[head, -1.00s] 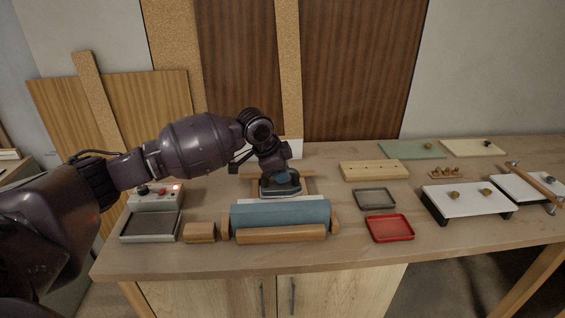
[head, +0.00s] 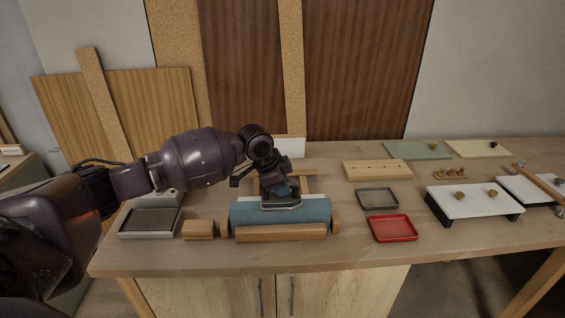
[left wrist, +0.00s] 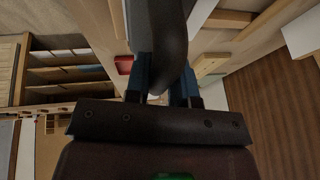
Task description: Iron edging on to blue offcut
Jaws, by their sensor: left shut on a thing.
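The blue offcut (head: 310,213) lies on the bench, held between wooden clamp parts with a round-edged bar (head: 281,233) along its front. My left gripper (head: 279,184) is shut on the dark iron. The iron (head: 281,205) is over the far half of the offcut, its pale-edged sole low at the top edge; I cannot tell whether it touches. No edging strip shows clearly now; the iron may hide it. In the left wrist view the iron's dark handle (left wrist: 158,30) sits between my blue fingers (left wrist: 162,80). My right gripper is not in view.
The iron's stand (head: 150,222) with a dark plate is at left, beside a small wooden block (head: 199,230). To the right are a dark tray (head: 377,198), a red tray (head: 393,228), a pale holed block (head: 377,170) and white-topped stands (head: 470,199). Bare bench lies between.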

